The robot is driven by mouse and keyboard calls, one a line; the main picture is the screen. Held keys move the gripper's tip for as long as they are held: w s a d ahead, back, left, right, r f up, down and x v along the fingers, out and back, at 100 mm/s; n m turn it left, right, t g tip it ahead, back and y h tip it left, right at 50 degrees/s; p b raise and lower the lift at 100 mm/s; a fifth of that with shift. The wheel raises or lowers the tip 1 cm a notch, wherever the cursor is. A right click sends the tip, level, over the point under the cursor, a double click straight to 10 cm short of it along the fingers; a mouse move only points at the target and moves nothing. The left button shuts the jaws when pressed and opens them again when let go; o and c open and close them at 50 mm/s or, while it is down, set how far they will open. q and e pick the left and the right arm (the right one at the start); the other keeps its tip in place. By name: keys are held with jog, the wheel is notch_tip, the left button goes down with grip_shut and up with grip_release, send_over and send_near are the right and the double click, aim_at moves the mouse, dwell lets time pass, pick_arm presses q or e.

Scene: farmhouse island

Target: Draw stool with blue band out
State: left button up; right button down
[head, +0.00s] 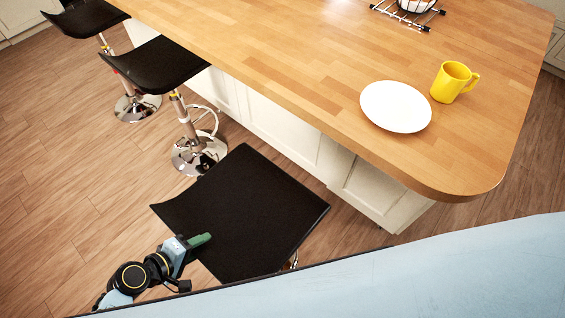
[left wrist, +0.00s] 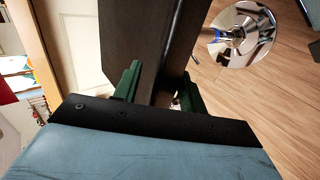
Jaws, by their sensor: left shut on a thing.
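The nearest stool has a black seat (head: 250,210) standing clear of the island's side in the head view; its post and base are mostly hidden under the seat. In the left wrist view, its black seat (left wrist: 155,45) runs up between my fingers, and a post with a blue band (left wrist: 228,38) rises from a round chrome base (left wrist: 250,30). My left gripper (head: 200,240) is at the seat's near left edge, its green fingers on either side of that edge. The left wrist view also shows this gripper (left wrist: 160,88) closed on the seat. My right gripper is not in view.
Two other black stools (head: 158,65) (head: 85,18) stand along the wooden-topped island (head: 300,60). A white plate (head: 396,106) and a yellow mug (head: 450,82) are on the island top. Wood floor (head: 70,190) lies open to the left.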

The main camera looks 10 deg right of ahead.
pick_arm(q)
jog(key=shift+s+a+f+b, duration=0.15)
jog(key=shift+s+a+f, duration=0.05)
jog(key=shift+s+a, duration=0.7)
jog(key=shift+s+a+f+b, duration=0.15)
jog(key=shift+s+a, duration=0.55)
jog(key=shift+a, duration=0.4)
jog(key=shift+s+a, duration=0.15)
jog(key=shift+s, duration=0.05)
jog(key=shift+s+a, duration=0.35)
jog(key=shift+a, duration=0.1)
jog(key=shift+s+a, duration=0.1)
jog(key=shift+a, duration=0.05)
jog(key=shift+s+a+b, duration=0.35)
jog(key=shift+s+a, duration=0.05)
jog(key=shift+a, duration=0.1)
jog(key=o, duration=1.2)
jog(key=shift+a, duration=0.1)
jog(key=o, duration=0.8)
jog(key=shift+w+r, duration=0.15)
jog(key=shift+w, duration=0.05)
